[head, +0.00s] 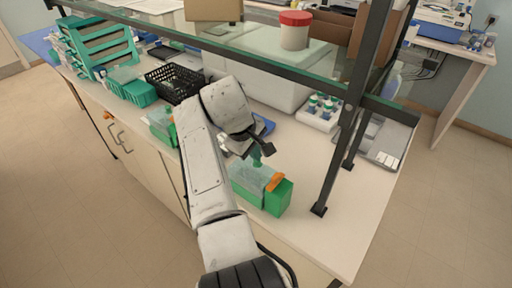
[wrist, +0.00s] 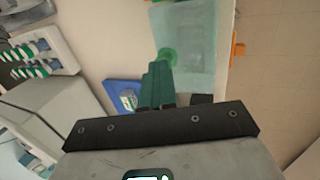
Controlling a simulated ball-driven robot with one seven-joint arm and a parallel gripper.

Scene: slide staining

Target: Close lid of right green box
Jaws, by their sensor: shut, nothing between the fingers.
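The right green box (head: 278,199) stands near the front edge of the bench, with an orange clip (head: 274,182) at its right end. Its clear bluish lid (head: 249,176) lies over the top. The lid also shows in the wrist view (wrist: 200,40), with an orange piece (wrist: 238,49) beside it. I cannot tell whether the lid sits fully flush. My gripper (head: 257,161) is over the lid's back edge, its dark green fingers together and empty. In the wrist view the fingertips (wrist: 165,60) are close to a round green spot at the lid's edge; contact is unclear.
A second green box (head: 161,125) stands left, partly behind my arm. A black basket (head: 174,82) and a bottle rack (head: 319,111) are farther back. A dark shelf post (head: 344,125) rises right of the box, under a glass shelf. A blue item (wrist: 124,94) lies near my fingers.

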